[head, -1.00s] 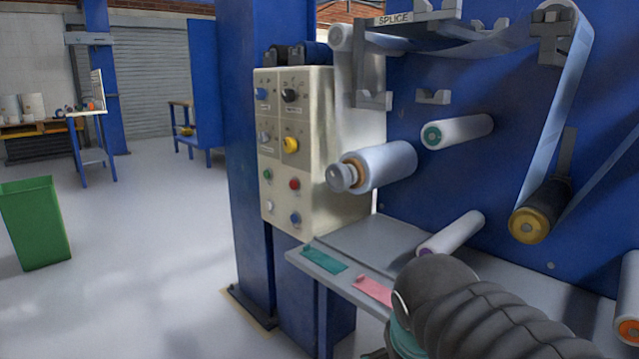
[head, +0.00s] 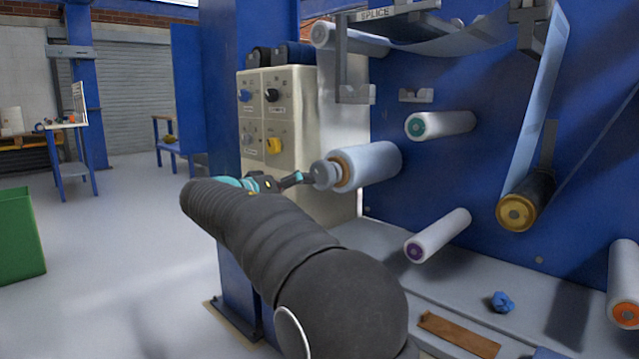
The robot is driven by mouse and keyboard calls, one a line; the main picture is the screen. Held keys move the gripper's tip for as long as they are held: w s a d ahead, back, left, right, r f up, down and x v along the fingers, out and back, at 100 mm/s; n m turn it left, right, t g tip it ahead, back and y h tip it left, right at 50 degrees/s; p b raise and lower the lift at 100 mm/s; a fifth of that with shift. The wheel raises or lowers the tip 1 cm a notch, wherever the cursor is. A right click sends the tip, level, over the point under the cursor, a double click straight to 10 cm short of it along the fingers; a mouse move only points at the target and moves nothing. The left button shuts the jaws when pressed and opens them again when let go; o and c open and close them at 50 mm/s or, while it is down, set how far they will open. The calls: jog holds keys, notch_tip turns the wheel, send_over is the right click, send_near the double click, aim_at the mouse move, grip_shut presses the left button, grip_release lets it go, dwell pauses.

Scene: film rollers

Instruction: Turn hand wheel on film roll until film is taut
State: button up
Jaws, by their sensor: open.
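The film roll (head: 370,165) is a pale, thick cylinder sticking out from the blue machine panel. The hand wheel (head: 322,175) is a small grey knob on its near end, with a tan ring (head: 342,170) behind it. My gripper (head: 300,178) is at the left side of the hand wheel, with open jaws. Its tips are very close to the wheel; I cannot tell whether they touch it. The film (head: 540,105) runs as a pale strip down to a dark roller with a yellow end (head: 522,205).
The control panel (head: 275,115) with knobs stands just behind my gripper. White rollers (head: 440,125) (head: 438,235) stick out to the right. A grey shelf (head: 430,275) below carries a blue crumpled piece (head: 502,302) and a brown strip (head: 458,333). Floor at left is open.

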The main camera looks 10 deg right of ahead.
aim_at(319, 176)
jog(key=w+a+t+h, duration=0.1)
jog(key=w+a, duration=0.2)
jog(key=a, duration=0.1)
jog(key=shift+m, duration=0.4)
jog(key=x, duration=1.3)
jog(key=shift+d+r, duration=0.4)
jog(key=c, duration=1)
